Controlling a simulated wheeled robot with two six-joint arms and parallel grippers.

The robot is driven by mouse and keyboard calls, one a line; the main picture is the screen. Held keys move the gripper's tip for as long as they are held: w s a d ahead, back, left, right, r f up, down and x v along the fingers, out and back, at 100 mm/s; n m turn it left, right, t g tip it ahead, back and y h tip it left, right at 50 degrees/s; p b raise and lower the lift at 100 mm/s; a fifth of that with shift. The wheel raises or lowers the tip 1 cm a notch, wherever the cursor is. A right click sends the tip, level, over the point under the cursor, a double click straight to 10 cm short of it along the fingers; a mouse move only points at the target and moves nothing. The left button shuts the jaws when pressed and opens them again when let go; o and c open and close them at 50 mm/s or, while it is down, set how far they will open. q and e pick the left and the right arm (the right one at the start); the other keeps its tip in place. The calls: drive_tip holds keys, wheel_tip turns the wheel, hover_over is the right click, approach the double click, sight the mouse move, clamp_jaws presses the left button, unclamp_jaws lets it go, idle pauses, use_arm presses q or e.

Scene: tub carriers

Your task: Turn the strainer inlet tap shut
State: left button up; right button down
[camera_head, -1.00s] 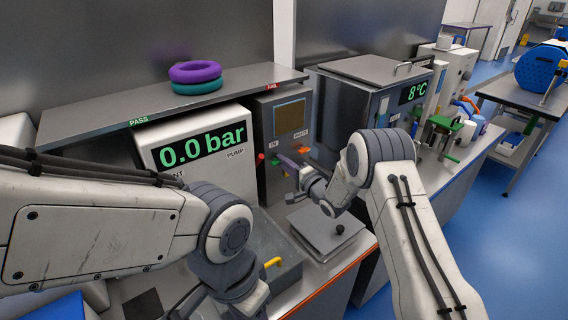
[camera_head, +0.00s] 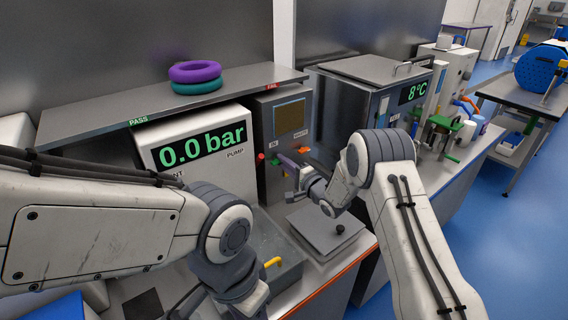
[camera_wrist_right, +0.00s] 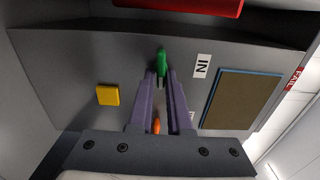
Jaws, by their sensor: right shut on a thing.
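The inlet tap is a green lever (camera_wrist_right: 162,62) beside the IN label (camera_wrist_right: 202,66) on a grey panel. In the head view the green lever (camera_head: 275,161) shows just left of my right gripper (camera_head: 285,161). My right gripper's purple fingers (camera_wrist_right: 161,80) are closed on the green lever, with their tips at its near end. The tap's inner position is hidden, so I cannot tell how far it is turned. My left arm comes in from the left, but its fingers are out of view.
An orange lever (camera_head: 303,150) sits by the WASTE label, right of the green one. A red knob (camera_head: 261,158) and a yellow square (camera_wrist_right: 108,95) are close by. The pump box (camera_head: 195,150) reads 0.0 bar. A steel shelf (camera_head: 240,98) overhangs the panel.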

drive_tip(key=shift+f, duration=0.1)
drive_tip(key=c, duration=0.9)
unclamp_jaws()
drive_tip(key=shift+b+v, duration=1.1)
drive_tip(key=shift+v, duration=4.15)
